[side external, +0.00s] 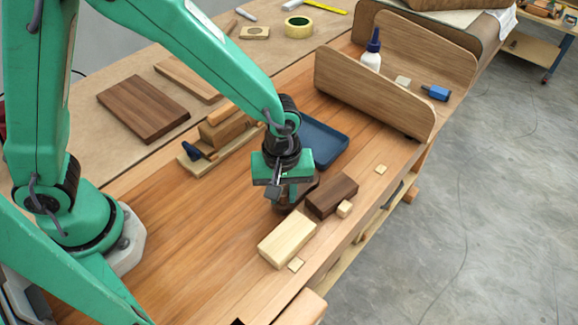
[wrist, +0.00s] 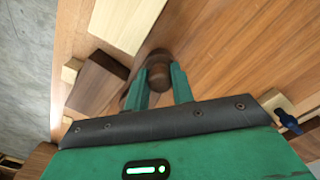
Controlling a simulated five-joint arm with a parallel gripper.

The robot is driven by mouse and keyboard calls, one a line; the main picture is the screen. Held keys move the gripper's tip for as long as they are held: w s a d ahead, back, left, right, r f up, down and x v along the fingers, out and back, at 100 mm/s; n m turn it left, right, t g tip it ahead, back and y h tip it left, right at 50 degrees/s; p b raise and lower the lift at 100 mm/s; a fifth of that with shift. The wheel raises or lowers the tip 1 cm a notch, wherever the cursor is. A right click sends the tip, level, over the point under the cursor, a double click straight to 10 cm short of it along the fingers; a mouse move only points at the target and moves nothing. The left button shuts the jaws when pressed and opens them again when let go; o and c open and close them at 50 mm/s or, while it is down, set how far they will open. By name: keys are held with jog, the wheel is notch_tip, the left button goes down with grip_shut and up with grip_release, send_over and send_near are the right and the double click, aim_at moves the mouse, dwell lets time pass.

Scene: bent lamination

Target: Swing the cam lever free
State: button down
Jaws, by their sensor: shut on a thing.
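A small dark blue lever (side external: 192,152), which looks like the cam lever, sits at the left end of a pale wooden fixture (side external: 222,135). It also shows at the right edge of the wrist view (wrist: 288,120). My gripper (side external: 284,196) is to the right of it and nearer the bench's front edge, apart from the lever. In the wrist view, my gripper (wrist: 160,80) is shut on a dark brown, round-ended wooden piece (wrist: 158,56). The fingers and gripper body hide part of this piece, so its full shape is unclear.
A dark wood block (side external: 332,196) and a pale block (side external: 287,241) lie close to my gripper, with small cubes nearby. A blue tray (side external: 325,143) lies behind it. A bent wooden shell (side external: 375,92) stands at the back right.

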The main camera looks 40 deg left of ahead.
jog(key=shift+d, duration=0.1)
jog(key=c, duration=1.2)
grip_release()
jog(key=shift+r, duration=3.9)
jog(key=shift+a+r, duration=0.4)
jog(key=shift+r, duration=0.05)
jog(key=s+a+r+m+t, duration=0.2)
jog(key=s+a+r+m, duration=0.1)
jog(key=a, duration=0.3)
jog(key=s+a+r+m+t, duration=0.1)
jog(key=s+a+r+m, duration=0.2)
jog(key=a+r, duration=0.2)
jog(key=s+a+r+m+t, duration=0.2)
jog(key=a+r, duration=0.3)
jog(key=a, duration=0.4)
jog(key=shift+s+a+m+t, duration=0.15)
jog(key=shift+s+m+t, duration=0.15)
jog(key=shift+s+m, duration=0.3)
